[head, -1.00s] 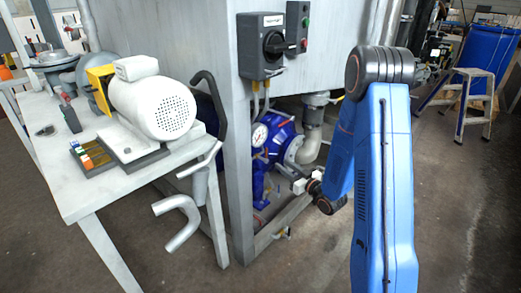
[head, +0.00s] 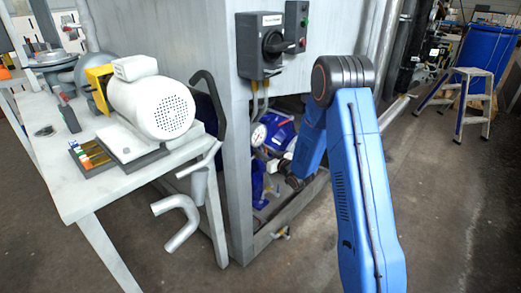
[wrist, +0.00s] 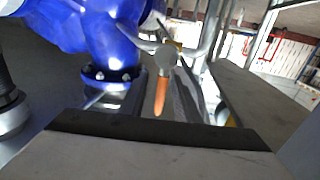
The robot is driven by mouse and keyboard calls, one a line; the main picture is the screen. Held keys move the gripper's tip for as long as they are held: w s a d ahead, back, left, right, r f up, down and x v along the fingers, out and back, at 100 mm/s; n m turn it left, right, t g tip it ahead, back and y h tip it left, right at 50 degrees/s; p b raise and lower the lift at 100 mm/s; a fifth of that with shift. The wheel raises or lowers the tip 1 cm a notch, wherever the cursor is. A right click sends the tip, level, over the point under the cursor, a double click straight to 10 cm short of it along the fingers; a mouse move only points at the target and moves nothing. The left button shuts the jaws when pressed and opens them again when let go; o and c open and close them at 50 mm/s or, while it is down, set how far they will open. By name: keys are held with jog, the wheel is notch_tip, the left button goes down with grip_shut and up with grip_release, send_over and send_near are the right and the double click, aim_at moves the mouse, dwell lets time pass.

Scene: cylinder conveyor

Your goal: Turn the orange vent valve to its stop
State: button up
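In the head view my gripper (head: 274,165) is inside the frame, beside the blue pump (head: 277,132). I cannot make out the valve there, nor the finger opening.
A metal frame leg (head: 240,185) stands left of my arm. A black switch box (head: 260,45) hangs above the pump opening. A workbench (head: 75,195) with a white motor (head: 155,100) stands at the left. The floor at the right is open up to a step stool (head: 470,100).

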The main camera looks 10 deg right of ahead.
aim_at(254, 155)
jog(key=shift+w+a, duration=0.2)
jog(key=shift+w, duration=0.3)
grip_shut()
jog(key=shift+s+a, duration=0.1)
jog(key=shift+s+a+f+n+t+y, duration=0.2)
jog(key=shift+s+a+n+y, duration=0.3)
jog(key=shift+n, duration=1.35)
jog(key=shift+s+a+f+n+t+y, duration=0.2)
jog(key=shift+a+n, duration=0.35)
jog(key=shift+n, duration=1.35)
jog(key=shift+s+a+f+n+t+y, duration=0.1)
jog(key=shift+s+a+f+n+y, duration=0.3)
jog(key=shift+n, duration=1.45)
jog(key=shift+s+a+r, duration=0.1)
jog(key=shift+a, duration=0.1)
